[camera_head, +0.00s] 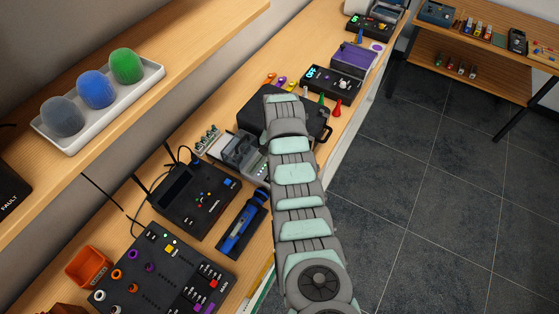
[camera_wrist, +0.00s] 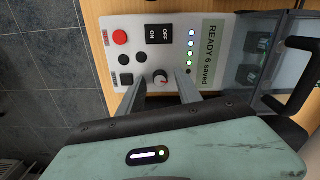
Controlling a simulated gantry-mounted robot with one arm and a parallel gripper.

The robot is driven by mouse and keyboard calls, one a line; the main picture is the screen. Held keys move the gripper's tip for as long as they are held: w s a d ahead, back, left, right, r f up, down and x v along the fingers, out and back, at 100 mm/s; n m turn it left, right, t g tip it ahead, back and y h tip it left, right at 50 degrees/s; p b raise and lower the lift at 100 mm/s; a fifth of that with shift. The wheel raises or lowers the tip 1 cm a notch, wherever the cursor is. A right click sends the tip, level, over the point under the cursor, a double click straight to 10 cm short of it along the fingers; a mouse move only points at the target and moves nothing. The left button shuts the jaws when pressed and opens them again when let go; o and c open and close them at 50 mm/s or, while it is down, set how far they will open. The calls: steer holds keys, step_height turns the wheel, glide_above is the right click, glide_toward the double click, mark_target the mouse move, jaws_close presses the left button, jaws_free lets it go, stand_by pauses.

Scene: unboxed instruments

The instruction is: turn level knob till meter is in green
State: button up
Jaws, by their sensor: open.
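In the wrist view a white control panel (camera_wrist: 146,22) holds a small round knob (camera_wrist: 161,78) with a white face and a red mark. My gripper (camera_wrist: 162,76) is open, with one finger on each side of this knob. I cannot tell whether the fingers touch it. A row of small lights (camera_wrist: 190,50), some blue-white and some green, runs beside the knob. A green display (camera_wrist: 208,55) reads "READY 6 saved". No dial with a needle is seen, and I cannot tell which part is the meter. In the head view my arm hides the gripper.
The panel also has a red button (camera_wrist: 120,37), black buttons and an ON/OFF switch (camera_wrist: 158,34). A clear-walled box (camera_wrist: 262,50) stands right of it. In the head view the wooden bench (camera_head: 222,73) is crowded with instruments, including a black router-like box (camera_head: 190,198).

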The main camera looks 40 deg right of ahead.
step_height(320, 180, up, 11)
steer(key=shift+f+p, duration=0.15)
steer(key=shift+p, duration=0.15)
stand_by(0.5)
